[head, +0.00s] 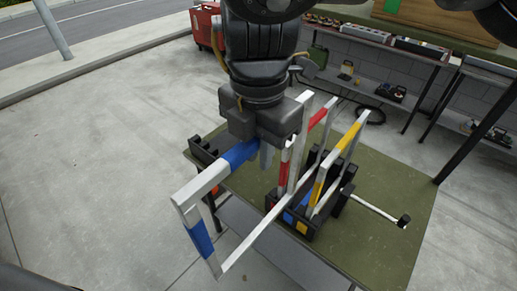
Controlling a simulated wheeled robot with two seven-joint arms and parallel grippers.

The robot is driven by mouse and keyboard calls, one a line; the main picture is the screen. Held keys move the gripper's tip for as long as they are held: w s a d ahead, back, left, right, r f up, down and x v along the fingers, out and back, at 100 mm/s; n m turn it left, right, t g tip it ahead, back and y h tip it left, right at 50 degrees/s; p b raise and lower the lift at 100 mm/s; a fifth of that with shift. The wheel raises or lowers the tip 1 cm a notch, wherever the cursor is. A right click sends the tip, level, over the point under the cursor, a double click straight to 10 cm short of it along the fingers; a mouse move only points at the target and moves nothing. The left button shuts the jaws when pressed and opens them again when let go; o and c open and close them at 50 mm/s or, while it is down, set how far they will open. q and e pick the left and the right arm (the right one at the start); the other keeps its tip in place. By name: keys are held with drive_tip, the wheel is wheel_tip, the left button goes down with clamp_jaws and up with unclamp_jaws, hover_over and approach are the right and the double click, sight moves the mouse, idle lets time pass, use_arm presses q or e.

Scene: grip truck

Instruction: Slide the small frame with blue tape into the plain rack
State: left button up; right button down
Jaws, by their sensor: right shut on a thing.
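My right gripper (265,148) points down from the top middle and is shut on the top bar of a white frame with blue tape (203,185). The frame hangs tilted in the air, its near corner out past the left edge of the table. Blue tape shows on its top bar and on its near side bar. Its far end overlaps the other frames in the picture, so I cannot tell the gap. A plain black rack (203,150) is at the table's left back corner, partly hidden by the frame and gripper. My left gripper is not in view.
A black rack with coloured marks (302,228) stands mid-table, holding a red-taped frame (284,160) and a yellow-taped frame (319,188). A white rod with a black end (378,209) is to the right. The green table's (395,245) front right is clear. Shelves (400,75) stand behind.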

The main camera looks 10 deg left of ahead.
drive_tip(key=shift+r+p, duration=1.15)
drive_tip(key=shift+r, duration=0.75)
drive_tip(key=shift+f, duration=0.1)
